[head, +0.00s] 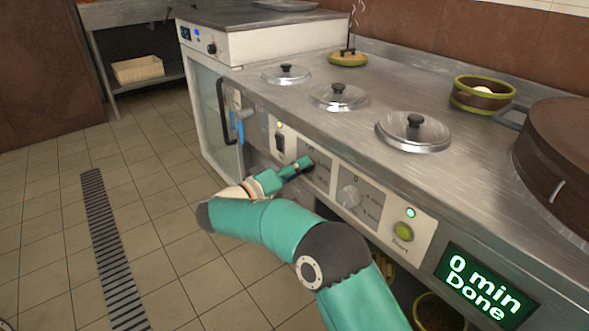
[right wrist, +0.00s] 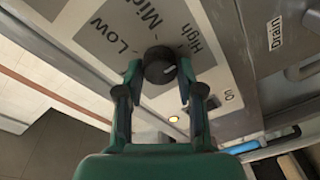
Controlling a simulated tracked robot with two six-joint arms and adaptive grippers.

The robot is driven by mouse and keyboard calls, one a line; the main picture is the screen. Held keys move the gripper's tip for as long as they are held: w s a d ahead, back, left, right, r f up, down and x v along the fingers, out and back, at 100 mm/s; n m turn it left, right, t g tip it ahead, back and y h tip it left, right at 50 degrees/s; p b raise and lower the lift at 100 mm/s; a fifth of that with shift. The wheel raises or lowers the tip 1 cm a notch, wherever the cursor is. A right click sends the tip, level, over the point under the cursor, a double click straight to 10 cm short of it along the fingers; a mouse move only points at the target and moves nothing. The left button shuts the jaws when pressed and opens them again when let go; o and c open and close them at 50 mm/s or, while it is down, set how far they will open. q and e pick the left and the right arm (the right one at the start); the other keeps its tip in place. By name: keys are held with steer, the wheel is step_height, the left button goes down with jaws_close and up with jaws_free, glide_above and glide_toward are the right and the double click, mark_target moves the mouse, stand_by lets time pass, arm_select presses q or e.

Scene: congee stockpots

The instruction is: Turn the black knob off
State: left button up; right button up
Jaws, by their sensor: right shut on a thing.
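The black knob (right wrist: 159,66) sits on a light control panel (right wrist: 100,50) marked Low, Mid and High. A small pale mark shows on the knob's lower right side, between High and the panel's lower edge. My right gripper (right wrist: 158,75) is shut on the knob, with one finger on each side of it. In the head view my right gripper (head: 299,167) reaches the counter's front panel, and its fingers largely hide the knob there. My left gripper is not in view.
A black switch (head: 280,142) is to the left. A display (head: 486,287) reads "0 min Done". Lidded pots (head: 413,130) line the counter; the floor (head: 170,240) is clear.

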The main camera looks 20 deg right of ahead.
steer(key=shift+d, duration=0.15)
steer(key=n+g+p, duration=0.1)
steer(key=n+p, duration=0.4)
steer(key=n, duration=0.4)
steer(key=n+g+p, duration=0.1)
steer(key=n+p, duration=0.4)
steer(key=n, duration=0.5)
steer(key=f+n+g+p, duration=0.1)
steer(key=n+p, duration=0.4)
steer(key=n, duration=0.5)
steer(key=shift+d+g+h+p, duration=0.15)
steer(key=shift+g+h+p, duration=0.15)
steer(key=shift+h, duration=0.1)
steer(key=n, duration=0.4)
steer(key=shift+s+r+n+h, duration=0.1)
steer(key=shift+n+h, duration=0.2)
